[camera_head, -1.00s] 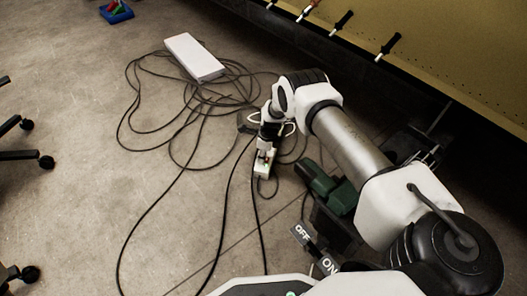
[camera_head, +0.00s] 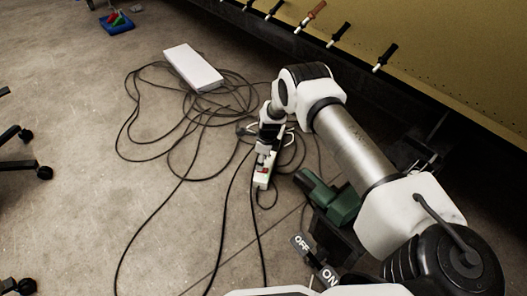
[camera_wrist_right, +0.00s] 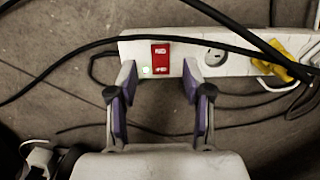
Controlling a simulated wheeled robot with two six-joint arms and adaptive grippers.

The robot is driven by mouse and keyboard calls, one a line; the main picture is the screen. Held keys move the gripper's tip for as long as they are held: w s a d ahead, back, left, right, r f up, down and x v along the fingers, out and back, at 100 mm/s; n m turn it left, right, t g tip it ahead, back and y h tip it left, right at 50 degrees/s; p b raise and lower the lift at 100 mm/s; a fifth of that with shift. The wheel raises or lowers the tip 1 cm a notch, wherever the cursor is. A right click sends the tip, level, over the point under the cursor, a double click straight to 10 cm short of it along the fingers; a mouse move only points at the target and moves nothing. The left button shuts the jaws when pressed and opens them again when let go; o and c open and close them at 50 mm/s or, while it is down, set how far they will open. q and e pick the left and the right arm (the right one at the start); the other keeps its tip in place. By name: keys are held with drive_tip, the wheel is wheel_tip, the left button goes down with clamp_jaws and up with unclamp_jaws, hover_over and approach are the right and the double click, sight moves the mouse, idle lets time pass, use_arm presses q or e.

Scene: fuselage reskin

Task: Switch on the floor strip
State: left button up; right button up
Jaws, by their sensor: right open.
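The white floor strip (camera_head: 264,179) lies on the concrete among black cables. In the right wrist view the strip (camera_wrist_right: 184,66) runs across the top. My left gripper is not in view.
A yellow plug (camera_wrist_right: 276,50) and cables sit at the strip's right part. A white box (camera_head: 193,68) lies beyond the cable coils. A dark green object (camera_head: 328,195) is right of the strip. The yellow panel (camera_head: 450,45) overhangs at right.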

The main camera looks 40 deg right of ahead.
sight(265, 170)
wheel_tip(265, 170, up, 8)
drive_tip(key=shift+s+d+r, duration=0.15)
drive_tip(key=shift+s+d, duration=0.2)
drive_tip(key=shift+s, duration=0.05)
